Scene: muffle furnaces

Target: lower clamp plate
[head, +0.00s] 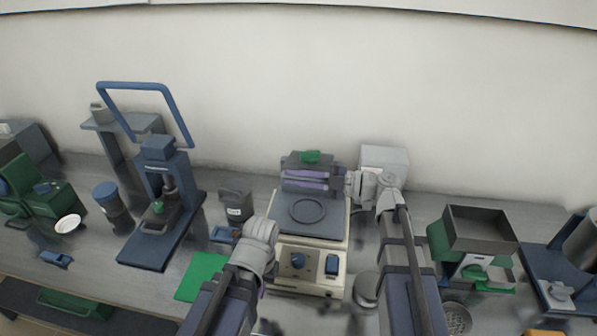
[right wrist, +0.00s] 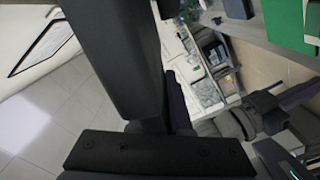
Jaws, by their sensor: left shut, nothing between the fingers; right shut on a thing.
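A beige press-like device (head: 310,283) stands mid-bench with a flat dark lower plate (head: 318,232) marked by a ring. Behind it the dark clamp plate (head: 292,160), with a green knob (head: 311,156), stands raised. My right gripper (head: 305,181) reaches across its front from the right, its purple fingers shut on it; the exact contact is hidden. My left gripper (head: 262,288) is shut and empty at the device's left front, mostly hidden by its own wrist. The right wrist view shows mainly dark parts of my arm, and no clamp plate I can make out.
A blue lever press (head: 160,200) stands left, beside a green mat (head: 203,276) and a small dark container (head: 236,204). A pale box (head: 384,160) stands behind my right wrist. A dark tray on a green stand (head: 480,228) is on the right. The wall closes off the back.

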